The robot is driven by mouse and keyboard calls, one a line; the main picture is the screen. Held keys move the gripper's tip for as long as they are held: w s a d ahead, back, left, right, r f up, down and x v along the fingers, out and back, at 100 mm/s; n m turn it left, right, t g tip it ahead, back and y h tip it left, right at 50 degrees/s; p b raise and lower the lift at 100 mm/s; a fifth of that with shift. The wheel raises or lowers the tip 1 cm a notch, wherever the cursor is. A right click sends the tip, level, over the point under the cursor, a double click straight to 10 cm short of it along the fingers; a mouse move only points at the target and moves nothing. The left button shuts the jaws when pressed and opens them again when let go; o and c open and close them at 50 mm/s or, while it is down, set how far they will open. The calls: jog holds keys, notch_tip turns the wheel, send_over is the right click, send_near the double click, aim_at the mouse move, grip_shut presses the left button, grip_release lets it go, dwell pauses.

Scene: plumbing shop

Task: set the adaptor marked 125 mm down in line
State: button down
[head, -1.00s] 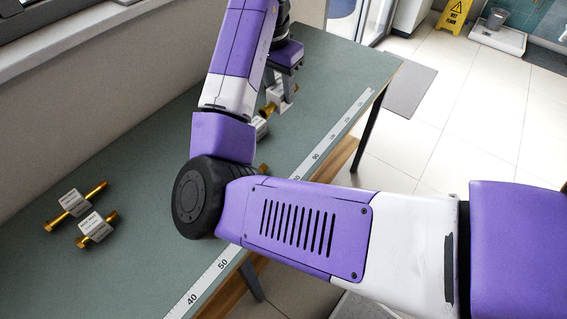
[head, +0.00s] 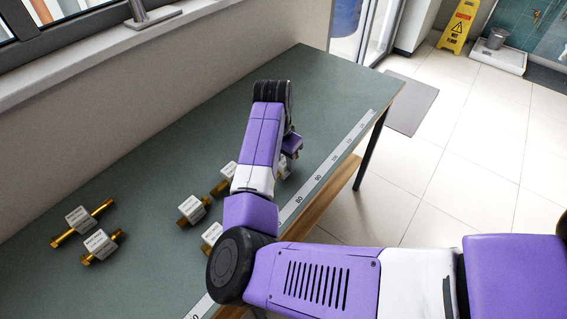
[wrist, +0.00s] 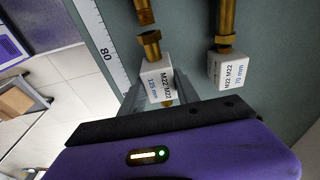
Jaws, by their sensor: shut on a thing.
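My gripper (wrist: 160,88) is shut on the adaptor marked 125 mm (wrist: 157,78), a white labelled block with brass ends, in the wrist view. One brass end points towards the top of that view, close to another brass end (wrist: 145,12). In the head view my arm hides most of my gripper (head: 291,150), and part of the white block (head: 285,166) shows below it. I cannot tell whether the held adaptor touches the bench. A second adaptor, marked 70 mm (wrist: 231,70), lies to its right in the wrist view.
A printed ruler strip (head: 335,159) runs along the bench's front edge. More white-and-brass adaptors lie on the green bench (head: 150,165): one beside my arm (head: 193,209), one partly hidden (head: 211,234) and a pair at left (head: 78,218). The bench's far end is clear.

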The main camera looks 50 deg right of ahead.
jog(key=shift+f, duration=1)
jog(key=shift+f, duration=0.1)
jog(key=c, duration=0.9)
grip_release()
